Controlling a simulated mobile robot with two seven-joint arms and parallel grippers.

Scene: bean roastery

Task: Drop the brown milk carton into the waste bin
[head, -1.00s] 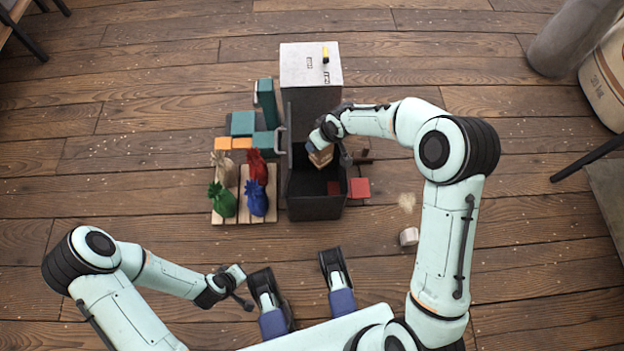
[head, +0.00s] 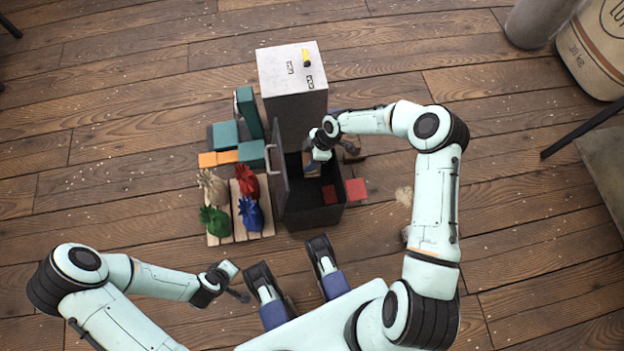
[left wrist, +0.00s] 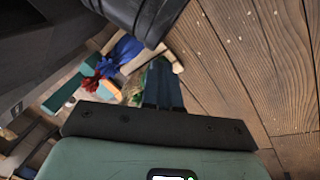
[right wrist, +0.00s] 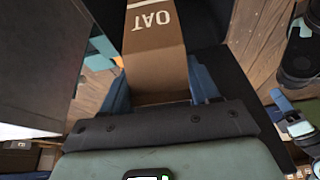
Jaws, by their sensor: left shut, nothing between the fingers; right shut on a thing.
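The brown milk carton (right wrist: 153,60), marked OAT, is between the blue fingers of my right gripper (right wrist: 160,98), which is shut on it. In the head view my right gripper (head: 318,156) is over the rear part of the open dark bin (head: 318,216), with the carton (head: 311,172) mostly hidden beneath it. I cannot tell whether the carton touches the bin. My left gripper (head: 240,283) is shut and empty, low in the head view and apart from the bin; its closed fingers (left wrist: 163,85) show in the left wrist view.
A tall grey cabinet (head: 292,85) stands behind the bin, and an upright dark panel (head: 279,170) with a handle is at its left. Teal boxes (head: 225,135) and coloured sacks (head: 247,182) on pallets stand left. A red block (head: 356,189) lies right.

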